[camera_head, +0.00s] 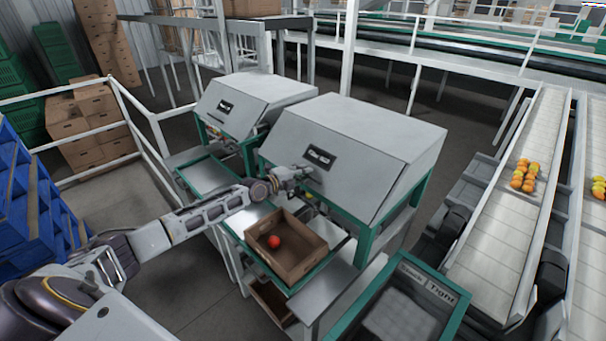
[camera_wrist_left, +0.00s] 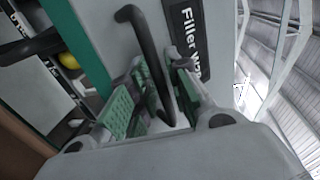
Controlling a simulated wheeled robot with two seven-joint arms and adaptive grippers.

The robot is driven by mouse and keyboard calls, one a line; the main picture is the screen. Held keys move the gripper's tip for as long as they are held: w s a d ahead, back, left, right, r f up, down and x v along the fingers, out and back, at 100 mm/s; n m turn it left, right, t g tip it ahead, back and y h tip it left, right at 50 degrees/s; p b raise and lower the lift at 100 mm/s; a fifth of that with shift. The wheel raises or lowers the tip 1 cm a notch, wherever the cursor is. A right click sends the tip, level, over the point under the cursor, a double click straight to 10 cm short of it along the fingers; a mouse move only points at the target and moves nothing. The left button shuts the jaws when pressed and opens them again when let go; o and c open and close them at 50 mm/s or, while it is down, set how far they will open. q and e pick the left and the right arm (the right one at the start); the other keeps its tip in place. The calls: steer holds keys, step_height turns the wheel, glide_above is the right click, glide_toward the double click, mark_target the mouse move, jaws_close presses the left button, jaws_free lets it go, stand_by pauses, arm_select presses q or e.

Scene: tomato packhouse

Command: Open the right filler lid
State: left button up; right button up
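The right filler (camera_head: 400,135) is a grey box on a green frame. Its sloping front lid (camera_head: 355,175) lies flat against the box, closed, with a black label. My left gripper (camera_head: 302,172) is at the lid's lower left part, below the label. In the left wrist view a black bar handle (camera_wrist_left: 143,35) stands out from the lid beside the label (camera_wrist_left: 190,35), which begins "Filler". My left gripper (camera_wrist_left: 160,75) has its green-padded fingers on both sides of the handle and looks shut on it. Exact finger contact is partly hidden. My right gripper is not in view.
A second grey filler (camera_head: 240,105) stands left of it, its lid closed. Below the right filler, a brown carton (camera_head: 310,247) holds a red tomato (camera_head: 274,242). A green-framed bin (camera_head: 445,285) stands front right. Conveyors (camera_head: 500,220) run along the right; blue crates (camera_head: 30,205) stand left.

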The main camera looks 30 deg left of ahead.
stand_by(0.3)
arm_select(q)
jaws_close()
stand_by(0.4)
steer(key=shift+r, duration=0.1)
